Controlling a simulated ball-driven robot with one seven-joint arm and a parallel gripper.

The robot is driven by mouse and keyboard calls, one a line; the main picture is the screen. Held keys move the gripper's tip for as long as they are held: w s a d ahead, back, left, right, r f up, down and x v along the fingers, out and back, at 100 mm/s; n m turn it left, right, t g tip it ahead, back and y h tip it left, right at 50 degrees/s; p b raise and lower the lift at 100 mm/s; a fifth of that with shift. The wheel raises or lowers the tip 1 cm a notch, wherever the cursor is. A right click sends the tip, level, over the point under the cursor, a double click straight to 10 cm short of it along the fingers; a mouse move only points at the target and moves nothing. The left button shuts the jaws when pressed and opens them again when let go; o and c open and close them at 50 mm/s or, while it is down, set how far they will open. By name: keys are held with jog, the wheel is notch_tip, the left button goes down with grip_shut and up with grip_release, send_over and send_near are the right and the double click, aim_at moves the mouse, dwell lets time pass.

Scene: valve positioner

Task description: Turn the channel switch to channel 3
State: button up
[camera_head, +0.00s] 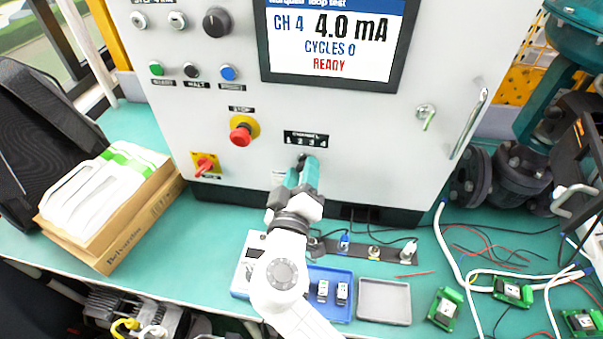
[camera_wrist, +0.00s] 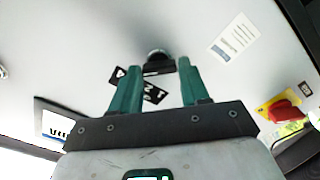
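The channel switch is a small black knob (camera_wrist: 157,62) on the grey cabinet front, below the black "1 2 3 4" label (camera_head: 306,138). The cabinet screen (camera_head: 335,38) reads CH 4, 4.0 mA, CYCLES 0, READY. My gripper (camera_head: 303,166) is at the switch, with its teal fingers pointing at the panel. In the wrist view my gripper (camera_wrist: 158,66) is open, and the knob shows in the gap between the fingertips with space on both sides. I see no contact. In the head view the fingers cover part of the knob, and its pointer direction is unclear.
A red emergency stop button (camera_head: 241,133) and a red rotary switch (camera_head: 205,165) sit left of my gripper. A door handle (camera_head: 469,124) is at the right. Below are a blue tray (camera_head: 335,310), a grey tray (camera_head: 384,302) and cables on the teal bench.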

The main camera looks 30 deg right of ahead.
jog(key=c, duration=0.6)
jog(key=shift+n, duration=0.4)
jog(key=shift+a+n, duration=0.1)
jog(key=shift+n, duration=0.8)
jog(key=shift+f+n+p, duration=0.1)
jog(key=shift+n+p, duration=0.25)
jog(key=shift+n, duration=1.15)
jog(key=o, duration=1.1)
